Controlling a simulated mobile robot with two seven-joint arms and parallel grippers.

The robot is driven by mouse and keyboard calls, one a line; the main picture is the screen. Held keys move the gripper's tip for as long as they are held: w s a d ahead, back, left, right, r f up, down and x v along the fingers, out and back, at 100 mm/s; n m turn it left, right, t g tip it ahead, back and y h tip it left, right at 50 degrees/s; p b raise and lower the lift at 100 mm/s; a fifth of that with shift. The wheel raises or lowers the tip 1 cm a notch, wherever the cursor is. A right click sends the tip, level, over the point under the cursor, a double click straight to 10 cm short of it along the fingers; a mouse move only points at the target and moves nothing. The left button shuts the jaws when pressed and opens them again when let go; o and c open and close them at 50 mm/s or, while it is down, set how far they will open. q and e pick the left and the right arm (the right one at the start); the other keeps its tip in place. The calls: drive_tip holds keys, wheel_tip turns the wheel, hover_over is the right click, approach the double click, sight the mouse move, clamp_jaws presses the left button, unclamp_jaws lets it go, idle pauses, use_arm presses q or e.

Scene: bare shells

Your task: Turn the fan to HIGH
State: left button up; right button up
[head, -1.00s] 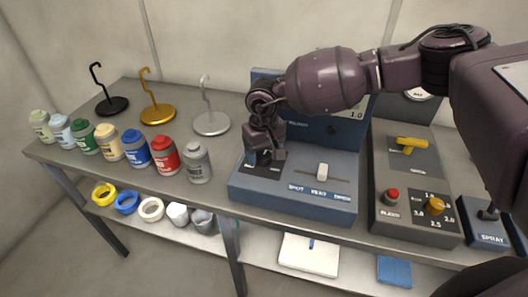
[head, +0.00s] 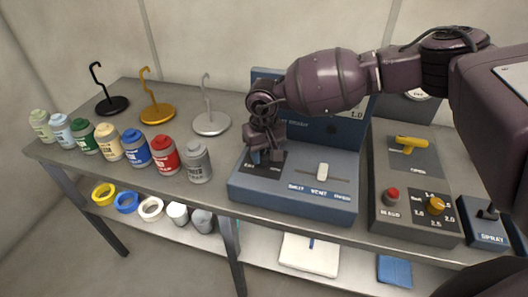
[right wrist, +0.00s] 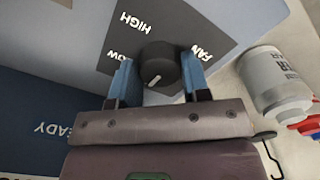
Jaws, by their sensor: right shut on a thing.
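The fan knob (right wrist: 160,66) is a dark round dial with a white pointer mark, on a dark plate (right wrist: 105,65) lettered FAN, HIGH and LOW. In the right wrist view the lettering is upside down and the mark lies low on the knob's face, away from HIGH. The plate is at the left end of the blue console (head: 295,203). My right gripper (head: 265,157) points down over it and hides the knob in the head view. In the right wrist view its blue fingers (right wrist: 157,78) are on either side of the knob, shut on it. My left gripper is out of view.
The console has a white slider (head: 322,170) to the right. A grey console (head: 415,228) with a yellow handle (head: 409,144) stands beside it. A grey bottle (head: 197,163) is close left of the gripper, with several coloured bottles beyond. A silver hook stand (head: 211,124) is behind.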

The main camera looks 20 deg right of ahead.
drive_tip(key=m, duration=0.2)
drive_tip(key=shift+m, duration=0.4)
drive_tip(key=m, duration=0.3)
drive_tip(key=shift+m, duration=0.3)
drive_tip(key=m, duration=0.5)
drive_tip(key=shift+r, duration=0.1)
drive_tip(key=m, duration=0.5)
drive_tip(key=shift+w+m, duration=0.1)
drive_tip(key=shift+m, duration=0.3)
drive_tip(key=m, duration=0.2)
drive_tip(key=shift+m, duration=0.3)
drive_tip(key=shift+m+p, duration=0.4)
drive_tip(key=shift+m, duration=1.3)
drive_tip(key=o, duration=0.9)
